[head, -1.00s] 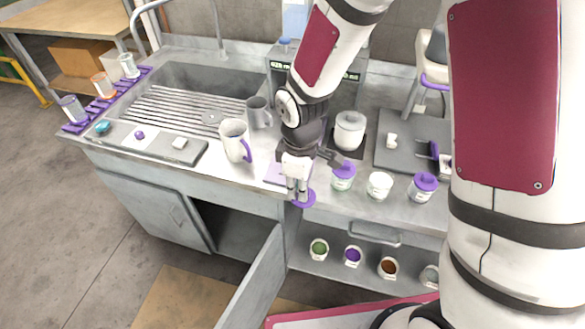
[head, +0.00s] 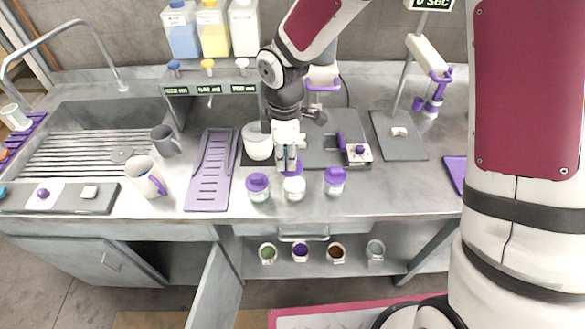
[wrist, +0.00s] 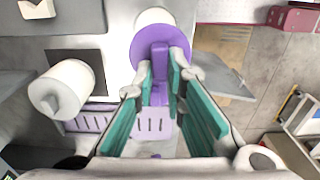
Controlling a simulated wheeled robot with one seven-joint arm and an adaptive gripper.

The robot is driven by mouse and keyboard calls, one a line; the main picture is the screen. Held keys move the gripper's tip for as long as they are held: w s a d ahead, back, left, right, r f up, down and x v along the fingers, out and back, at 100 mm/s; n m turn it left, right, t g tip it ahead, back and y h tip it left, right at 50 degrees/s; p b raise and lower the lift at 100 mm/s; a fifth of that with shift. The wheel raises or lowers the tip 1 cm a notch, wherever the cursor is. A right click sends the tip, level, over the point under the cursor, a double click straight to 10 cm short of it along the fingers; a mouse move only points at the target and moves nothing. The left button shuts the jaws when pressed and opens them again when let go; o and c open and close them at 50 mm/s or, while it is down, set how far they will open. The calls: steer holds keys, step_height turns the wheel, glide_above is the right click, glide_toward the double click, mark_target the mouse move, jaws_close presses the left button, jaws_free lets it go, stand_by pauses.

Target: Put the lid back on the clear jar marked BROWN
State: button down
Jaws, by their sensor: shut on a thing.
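My gripper (head: 287,165) is shut on a purple lid (head: 298,169), partly hidden behind the fingers. In the wrist view the fingers (wrist: 158,85) pinch the lid's upright grip, and its round flange (wrist: 133,50) faces a pale jar (wrist: 153,17). In the head view the lid is at the top of the lidless middle jar (head: 294,190); I cannot tell whether they touch. Purple-lidded jars stand to its left (head: 258,190) and right (head: 334,182). I cannot read the jar labels.
A mug (head: 143,178) and the sink are farther left.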

steer(key=shift+w+d+r, duration=0.1)
steer(key=shift+w+d, duration=0.05)
steer(key=shift+d, duration=0.1)
steer(key=shift+w+d+f, duration=0.15)
steer(key=shift+d+f, duration=0.1)
steer(key=shift+f, duration=0.15)
steer(key=shift+f+b, duration=1.25)
steer(key=shift+f, duration=1.5)
steer(key=shift+f, duration=0.15)
steer(key=c, duration=1.1)
jaws_free()
steer(key=shift+r+p, duration=1.45)
steer(key=shift+r, duration=2.05)
steer(key=shift+c, duration=0.5)
